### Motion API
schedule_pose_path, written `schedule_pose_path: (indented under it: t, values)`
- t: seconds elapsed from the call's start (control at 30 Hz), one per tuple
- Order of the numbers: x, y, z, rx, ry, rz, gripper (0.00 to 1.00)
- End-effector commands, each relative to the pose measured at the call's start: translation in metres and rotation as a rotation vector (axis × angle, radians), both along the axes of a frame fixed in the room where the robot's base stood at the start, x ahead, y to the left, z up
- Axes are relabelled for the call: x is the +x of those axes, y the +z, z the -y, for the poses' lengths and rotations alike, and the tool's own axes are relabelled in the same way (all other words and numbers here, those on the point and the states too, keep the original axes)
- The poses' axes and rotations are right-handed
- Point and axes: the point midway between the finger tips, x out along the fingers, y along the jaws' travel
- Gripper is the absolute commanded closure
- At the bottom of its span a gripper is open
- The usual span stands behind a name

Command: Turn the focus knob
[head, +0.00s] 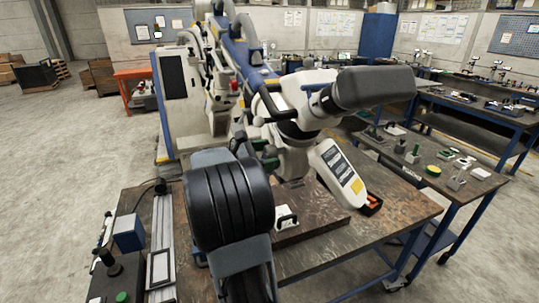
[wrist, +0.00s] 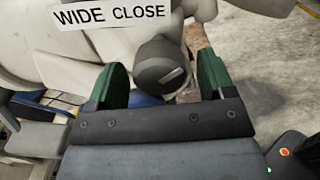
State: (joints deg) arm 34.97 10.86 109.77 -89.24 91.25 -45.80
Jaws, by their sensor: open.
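The focus knob (wrist: 162,66) is a dark grey round knob with a pale line on its face, on the pale microscope body (wrist: 62,45). In the wrist view it sits between the two green fingers of my gripper (wrist: 160,76), with gaps on both sides. The gripper is open. A "WIDE CLOSE" label (wrist: 112,15) is above the knob. In the head view the microscope head (head: 300,95) hangs over the workbench, and my gripper (head: 266,153) is at its left side. I cannot make out the knob clearly there.
The workbench (head: 395,210) below has a brown top with a small orange-and-black item (head: 372,203). A second bench (head: 470,190) with small tools stands at right. Open floor (head: 60,140) lies at left.

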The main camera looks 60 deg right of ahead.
Motion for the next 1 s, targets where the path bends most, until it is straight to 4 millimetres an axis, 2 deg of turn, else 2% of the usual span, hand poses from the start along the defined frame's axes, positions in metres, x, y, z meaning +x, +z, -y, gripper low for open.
schedule_pose_path:
  t: [0.4, 0.6, 0.8, 1.0]
  values:
    - [0.049, -0.002, -0.065, -0.002, 0.006, 0.001, 0.24]
    - [0.067, -0.001, -0.09, -0.001, 0.003, 0.0, 0.24]
    - [0.076, 0.0, -0.102, -0.001, 0.001, 0.001, 0.24]
    - [0.077, 0.0, -0.105, 0.0, 0.0, 0.0, 0.24]
